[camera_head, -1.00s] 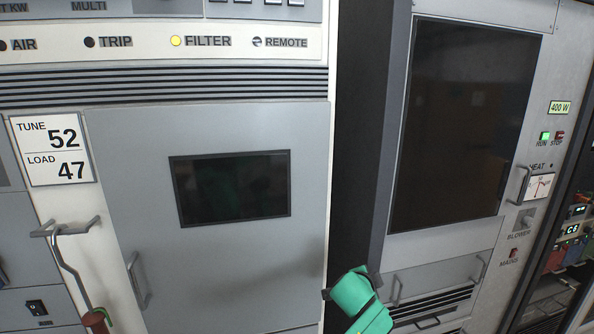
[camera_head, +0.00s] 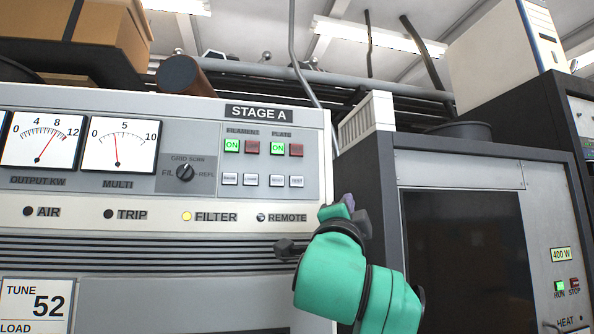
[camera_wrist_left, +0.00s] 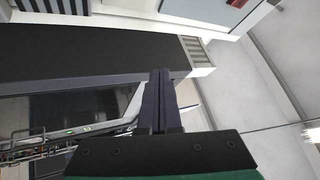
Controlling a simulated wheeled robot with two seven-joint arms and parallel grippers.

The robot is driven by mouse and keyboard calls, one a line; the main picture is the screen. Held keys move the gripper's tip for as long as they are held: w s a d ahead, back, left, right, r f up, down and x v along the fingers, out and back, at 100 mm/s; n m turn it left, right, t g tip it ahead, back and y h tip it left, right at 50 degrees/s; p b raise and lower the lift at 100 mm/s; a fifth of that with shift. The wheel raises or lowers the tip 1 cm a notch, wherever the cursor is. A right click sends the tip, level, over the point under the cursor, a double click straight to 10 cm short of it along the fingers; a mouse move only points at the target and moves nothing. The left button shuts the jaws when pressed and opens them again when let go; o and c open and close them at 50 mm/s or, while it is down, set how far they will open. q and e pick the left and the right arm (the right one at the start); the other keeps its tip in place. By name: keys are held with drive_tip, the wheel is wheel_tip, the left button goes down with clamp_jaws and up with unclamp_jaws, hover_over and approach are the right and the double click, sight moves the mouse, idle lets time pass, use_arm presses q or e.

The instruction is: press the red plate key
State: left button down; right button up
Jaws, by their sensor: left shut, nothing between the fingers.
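The red plate key (camera_head: 297,150) sits at the right end of the key row under the PLATE label, next to the lit green plate ON key (camera_head: 278,149). A similar red key (camera_head: 253,147) sits under FILAMENT. My left gripper (camera_head: 349,203) is in front of the Stage A rack's right edge, below and to the right of the plate key and apart from it. Its dark fingers are shut and empty, and they show closed together in the left wrist view (camera_wrist_left: 160,95). A red patch (camera_wrist_left: 238,2) shows at that view's top edge; I cannot tell which key. My right gripper is out of view.
The Stage A panel (camera_head: 120,232) stands at the left with two meters and a row of lamps, FILTER lit yellow. A dark-framed rack (camera_head: 455,170) stands at the right. A white vented block (camera_head: 368,118) and pipes (camera_head: 310,75) are above. Cardboard boxes sit top left.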

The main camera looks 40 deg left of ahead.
sight(298, 148)
use_arm(q)
drive_tip(key=s+r+n+t+y, duration=0.1)
drive_tip(key=s+r+y, duration=0.3)
drive_tip(key=s+r, duration=0.5)
wheel_tip(298, 148, up, 2)
drive_tip(key=shift+s+a+r, duration=0.2)
drive_tip(key=shift+s+a, duration=0.1)
drive_tip(key=shift+a, duration=0.1)
drive_tip(key=shift+w+a+p, duration=0.3)
drive_tip(key=shift+w+a, duration=0.55)
drive_tip(key=shift+a, duration=0.4)
drive_tip(key=shift+w+a+p, duration=0.35)
drive_tip(key=shift+w+a, duration=0.45)
drive_tip(key=shift+a, duration=0.4)
drive_tip(key=shift+w+a+p, duration=0.3)
drive_tip(key=shift+w+a, duration=0.55)
drive_tip(key=shift+a, duration=0.4)
drive_tip(key=shift+w+a, duration=0.25)
drive_tip(key=shift+a, duration=0.05)
